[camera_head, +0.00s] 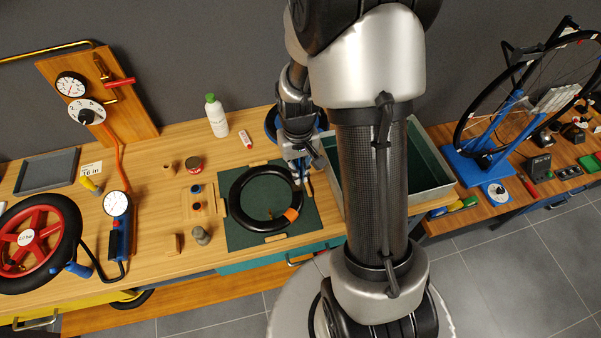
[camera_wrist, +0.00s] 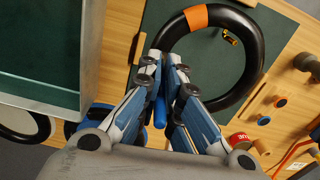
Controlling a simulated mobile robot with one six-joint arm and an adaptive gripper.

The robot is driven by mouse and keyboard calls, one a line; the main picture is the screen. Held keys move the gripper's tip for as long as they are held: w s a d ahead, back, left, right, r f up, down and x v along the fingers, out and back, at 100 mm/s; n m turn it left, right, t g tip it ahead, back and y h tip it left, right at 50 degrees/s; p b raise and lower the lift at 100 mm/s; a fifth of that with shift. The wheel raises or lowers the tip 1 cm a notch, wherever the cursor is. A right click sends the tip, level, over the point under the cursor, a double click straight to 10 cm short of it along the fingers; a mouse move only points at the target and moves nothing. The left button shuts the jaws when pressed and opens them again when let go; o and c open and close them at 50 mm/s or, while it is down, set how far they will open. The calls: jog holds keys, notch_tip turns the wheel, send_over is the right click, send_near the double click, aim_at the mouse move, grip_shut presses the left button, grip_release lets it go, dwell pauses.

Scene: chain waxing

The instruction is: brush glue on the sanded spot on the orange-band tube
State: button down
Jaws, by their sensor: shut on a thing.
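The black tube (camera_head: 237,203) lies as a ring on the green mat (camera_head: 309,214), with an orange band (camera_head: 291,215) at its lower right. In the wrist view the tube (camera_wrist: 254,55) and its orange band (camera_wrist: 196,17) show at the top. A brass valve (camera_wrist: 232,37) sits at its inner side. I cannot make out the sanded spot. My gripper (camera_head: 301,168) is over the tube's upper right side. In the wrist view my gripper (camera_wrist: 166,62) is shut on a slim blue-handled thing (camera_wrist: 160,112), probably the brush. Its tip is hidden, so contact with the tube is unclear.
A grey bin (camera_head: 436,186) stands close right of the mat. A red tin (camera_head: 194,165), a white bottle (camera_head: 216,118) and a small red-white tube (camera_head: 245,138) stand or lie left and behind. A red-rimmed wheel (camera_head: 40,235) is far left.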

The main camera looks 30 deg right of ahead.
aim_at(299, 162)
jog(key=shift+r+p, duration=1.25)
jog(key=shift+r, duration=0.75)
jog(key=shift+s, duration=0.1)
jog(key=shift+r+p, duration=0.15)
jog(key=shift+p, duration=2.35)
jog(key=shift+p, duration=0.35)
